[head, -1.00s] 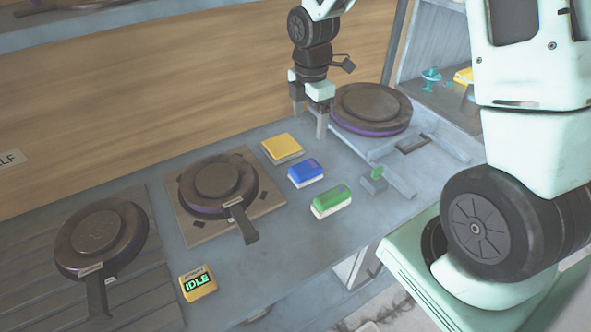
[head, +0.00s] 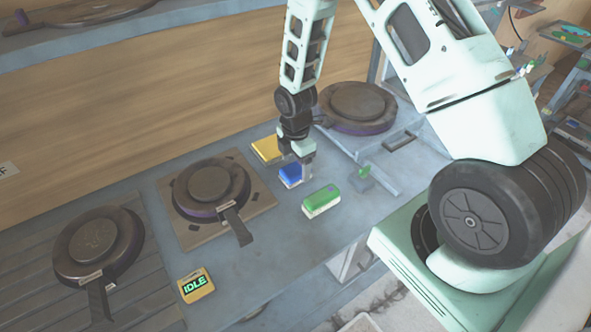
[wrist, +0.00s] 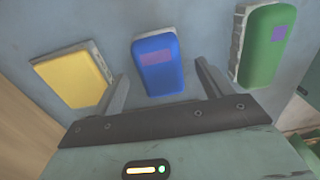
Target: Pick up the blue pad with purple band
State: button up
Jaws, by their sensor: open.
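The blue pad with the purple band (head: 289,174) lies on the grey bench between the yellow pad and the green pad. In the wrist view the blue pad (wrist: 158,66) shows its purple band across the upper part of its top. My gripper (head: 306,168) is open and empty above it. In the wrist view the two fingers of my gripper (wrist: 162,72) stand apart, one toward each side of the blue pad, and are not closed on it. In the head view my gripper covers the pad's right part.
The yellow pad (head: 266,150) and the green pad (head: 321,201) lie close on either side. Dark round plates (head: 211,186) stand to the left, with another (head: 357,104) behind right. A yellow IDLE display (head: 196,285) sits at the front.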

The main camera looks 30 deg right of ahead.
aim_at(296, 168)
jog(key=shift+f, duration=1.3)
jog(key=c, duration=1.1)
jog(key=shift+o, duration=0.2)
jog(key=shift+r, duration=0.15)
notch_tip(296, 168, up, 10)
jog(key=shift+f+b, duration=0.15)
jog(key=shift+b, duration=0.8)
jog(key=shift+o, duration=0.4)
